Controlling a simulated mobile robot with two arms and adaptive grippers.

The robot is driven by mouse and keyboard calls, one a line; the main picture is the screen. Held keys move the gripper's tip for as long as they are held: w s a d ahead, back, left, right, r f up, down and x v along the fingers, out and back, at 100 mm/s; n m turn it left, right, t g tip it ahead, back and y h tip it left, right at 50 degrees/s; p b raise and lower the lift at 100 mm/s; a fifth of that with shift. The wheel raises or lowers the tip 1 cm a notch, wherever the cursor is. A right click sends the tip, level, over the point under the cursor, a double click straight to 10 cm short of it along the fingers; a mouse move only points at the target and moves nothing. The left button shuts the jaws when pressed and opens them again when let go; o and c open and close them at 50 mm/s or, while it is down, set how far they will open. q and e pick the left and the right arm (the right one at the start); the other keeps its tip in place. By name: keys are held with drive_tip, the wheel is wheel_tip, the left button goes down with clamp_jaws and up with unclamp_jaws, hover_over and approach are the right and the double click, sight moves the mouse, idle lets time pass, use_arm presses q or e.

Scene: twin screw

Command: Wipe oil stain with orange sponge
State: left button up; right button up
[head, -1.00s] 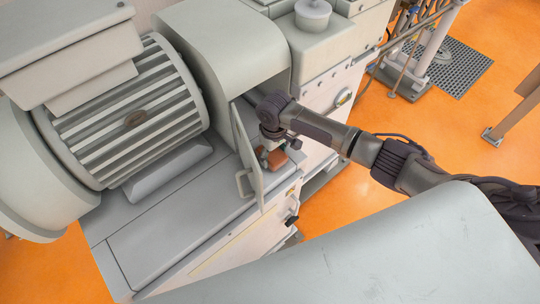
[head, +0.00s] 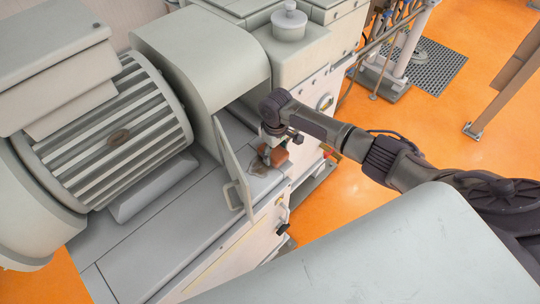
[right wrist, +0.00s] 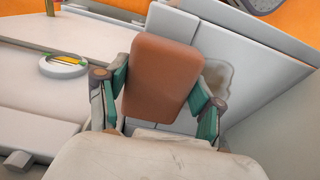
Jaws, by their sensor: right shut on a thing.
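The orange-brown sponge (head: 278,156) is held by my right gripper (head: 268,150) low over the grey machine ledge in the head view. In the right wrist view, the sponge (right wrist: 161,72) sits between the two green fingers of my right gripper (right wrist: 160,92), which is shut on it. The dark brownish oil stain (head: 257,169) is on the ledge just left of and below the sponge. It also shows right of the sponge in the right wrist view (right wrist: 219,76), partly hidden behind it and a finger. I cannot tell whether the sponge touches the ledge. My left gripper is not in view.
A large ribbed motor (head: 110,125) is at the left. A round gauge (right wrist: 63,66) is on the machine's side.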

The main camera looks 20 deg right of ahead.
sight(260, 172)
drive_tip(key=shift+r+p, duration=0.1)
drive_tip(key=shift+p, duration=0.25)
drive_tip(key=shift+s+a+p, duration=0.3)
drive_tip(key=shift+a+p, duration=0.4)
drive_tip(key=shift+a, duration=0.15)
drive_tip(key=shift+s+a+p, duration=0.3)
drive_tip(key=shift+a+p, duration=0.15)
drive_tip(key=shift+a, duration=0.45)
drive_tip(key=shift+s+a+p, duration=0.35)
drive_tip(key=shift+a+p, duration=0.15)
drive_tip(key=shift+a, duration=0.25)
drive_tip(key=shift+s+a+f, duration=0.15)
drive_tip(key=shift+s+a, duration=0.05)
drive_tip(key=shift+a, duration=0.25)
drive_tip(key=shift+s+a+f, duration=0.1)
drive_tip(key=shift+s+a, duration=0.05)
drive_tip(key=shift+a, duration=0.25)
drive_tip(key=shift+s+a, duration=0.35)
drive_tip(key=shift+a, duration=0.55)
drive_tip(key=shift+s+a, duration=0.3)
drive_tip(key=shift+a, duration=0.55)
